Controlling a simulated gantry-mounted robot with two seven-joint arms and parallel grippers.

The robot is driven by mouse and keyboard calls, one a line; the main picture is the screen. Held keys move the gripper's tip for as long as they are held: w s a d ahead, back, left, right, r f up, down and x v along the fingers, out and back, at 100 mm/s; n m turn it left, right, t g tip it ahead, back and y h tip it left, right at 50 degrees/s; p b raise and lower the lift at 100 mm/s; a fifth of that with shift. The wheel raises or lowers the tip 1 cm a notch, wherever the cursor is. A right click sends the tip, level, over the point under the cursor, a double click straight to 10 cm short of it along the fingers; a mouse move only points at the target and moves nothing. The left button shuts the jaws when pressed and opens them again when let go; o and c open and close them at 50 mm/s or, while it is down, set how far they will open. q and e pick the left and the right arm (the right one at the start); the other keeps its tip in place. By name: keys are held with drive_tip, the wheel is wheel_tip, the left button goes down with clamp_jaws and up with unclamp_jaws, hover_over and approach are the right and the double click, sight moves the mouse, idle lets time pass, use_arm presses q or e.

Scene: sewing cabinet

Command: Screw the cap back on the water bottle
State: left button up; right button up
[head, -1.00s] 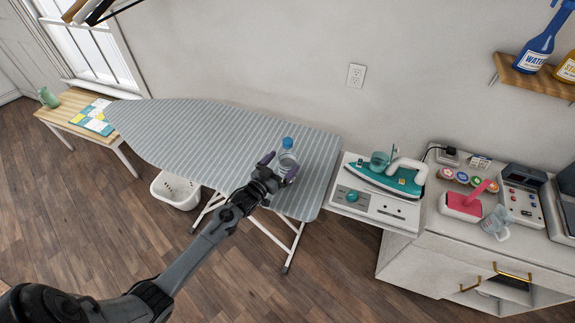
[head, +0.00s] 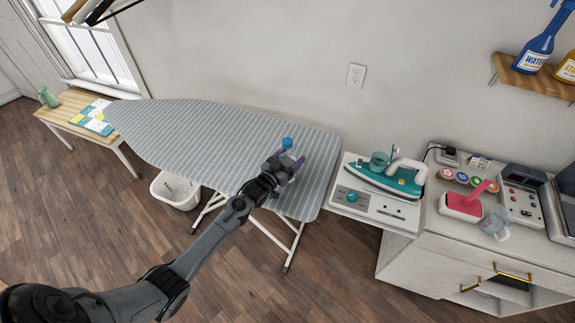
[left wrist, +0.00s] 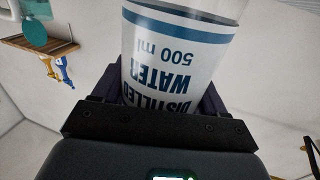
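The water bottle (head: 288,160) stands on the ironing board near its right end, clear-bodied with a blue cap (head: 287,143) at its top. Whether the cap is threaded on cannot be told. My left gripper (head: 286,163) is around the bottle's body, with a finger close against each side, and appears shut on it. The fingers and hand hide much of the body. The bottle's label (left wrist: 172,75) fills the middle of the left wrist view, its lettering upside down. My right gripper is not in view.
The striped ironing board (head: 200,140) is otherwise clear. To its right are a teal iron (head: 385,178) on a white stand (head: 350,206) and a cluttered cabinet (head: 425,250). A white basket (head: 176,192) sits on the floor at left.

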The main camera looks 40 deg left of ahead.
sight(290, 150)
use_arm(q)
drive_tip(key=c, duration=0.6)
drive_tip(key=shift+r, duration=0.2)
drive_tip(key=shift+c, duration=0.2)
drive_tip(key=shift+r, duration=0.65)
wheel_tip(290, 150, up, 2)
drive_tip(key=shift+r, duration=0.25)
drive_tip(key=d+r, duration=0.7)
drive_tip(key=d, duration=0.4)
drive_tip(key=shift+d, duration=0.35)
